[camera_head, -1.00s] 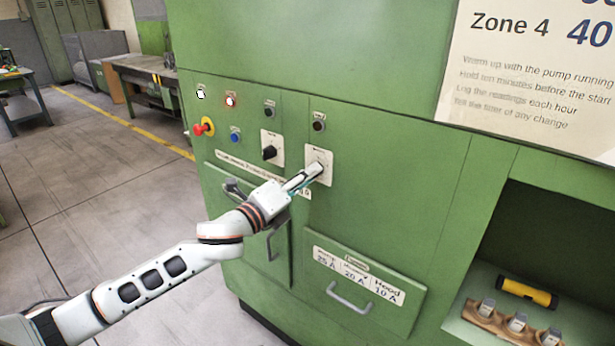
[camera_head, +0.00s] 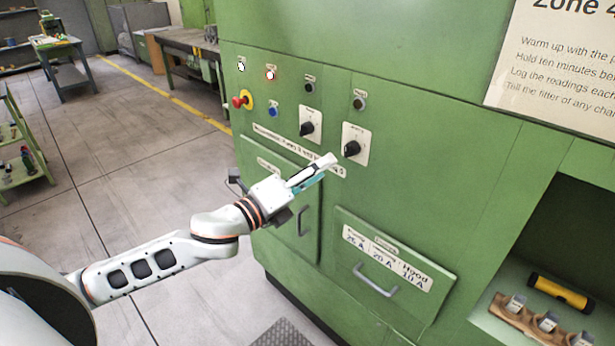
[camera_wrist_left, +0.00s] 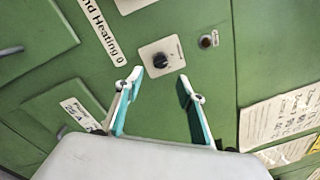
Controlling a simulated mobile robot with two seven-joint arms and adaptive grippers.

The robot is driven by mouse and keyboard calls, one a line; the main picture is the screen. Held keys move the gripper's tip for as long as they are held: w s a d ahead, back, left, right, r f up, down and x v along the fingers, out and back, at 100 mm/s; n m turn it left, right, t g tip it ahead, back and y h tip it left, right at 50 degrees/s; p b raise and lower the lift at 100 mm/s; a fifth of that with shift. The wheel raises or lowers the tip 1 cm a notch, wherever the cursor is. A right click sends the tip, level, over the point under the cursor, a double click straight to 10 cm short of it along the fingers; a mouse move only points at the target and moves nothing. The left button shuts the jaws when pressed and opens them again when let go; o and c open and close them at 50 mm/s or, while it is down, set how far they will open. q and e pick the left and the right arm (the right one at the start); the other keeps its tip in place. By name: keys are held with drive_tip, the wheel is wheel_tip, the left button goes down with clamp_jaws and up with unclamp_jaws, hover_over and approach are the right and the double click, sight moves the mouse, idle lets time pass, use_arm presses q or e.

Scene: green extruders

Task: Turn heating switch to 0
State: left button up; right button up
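Two black rotary switches on pale plates sit on the green cabinet front: a left one (camera_head: 308,128) and a right one (camera_head: 352,148). Their small labels are too blurred to read, so I cannot tell from them which is heating. A long strip label (camera_wrist_left: 103,30) ends in "nd Heating 0". My left gripper (camera_head: 324,166) is just below and left of the right switch, apart from it. In the wrist view the gripper (camera_wrist_left: 160,79) is open and empty, with a switch (camera_wrist_left: 161,60) beyond and between its fingertips. The knob's exact setting cannot be read. My right gripper is out of view.
A red stop button (camera_head: 240,101), a blue button (camera_head: 273,111) and a lit red lamp (camera_head: 270,74) are left of the switches. A drawer handle (camera_head: 375,280) juts out below. An open recess at right holds a yellow-black cylinder (camera_head: 559,292).

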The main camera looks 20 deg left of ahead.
use_arm(q)
drive_tip(key=shift+v, duration=1.75)
wheel_tip(320, 180, down, 14)
drive_tip(key=s+n+g+y, duration=0.2)
drive_tip(key=n, duration=0.6)
drive_tip(key=s+f+n+g+y, duration=0.1)
drive_tip(key=s+f+n, duration=0.4)
drive_tip(key=f, duration=0.4)
drive_tip(key=s+d+f+n+g, duration=0.1)
drive_tip(key=s+f+n+g, duration=0.1)
drive_tip(key=s+f+n, duration=0.4)
drive_tip(key=s+d+f+n+g+y, duration=0.1)
drive_tip(key=s+f+n, duration=0.4)
drive_tip(key=f, duration=0.8)
drive_tip(key=s, duration=0.3)
drive_tip(key=shift+s+n+g+y, duration=0.3)
drive_tip(key=shift+n+g, duration=0.1)
drive_tip(key=shift+f, duration=0.15)
drive_tip(key=c, duration=0.3)
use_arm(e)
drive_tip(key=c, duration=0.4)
use_arm(q)
drive_tip(key=shift+w+d, duration=0.1)
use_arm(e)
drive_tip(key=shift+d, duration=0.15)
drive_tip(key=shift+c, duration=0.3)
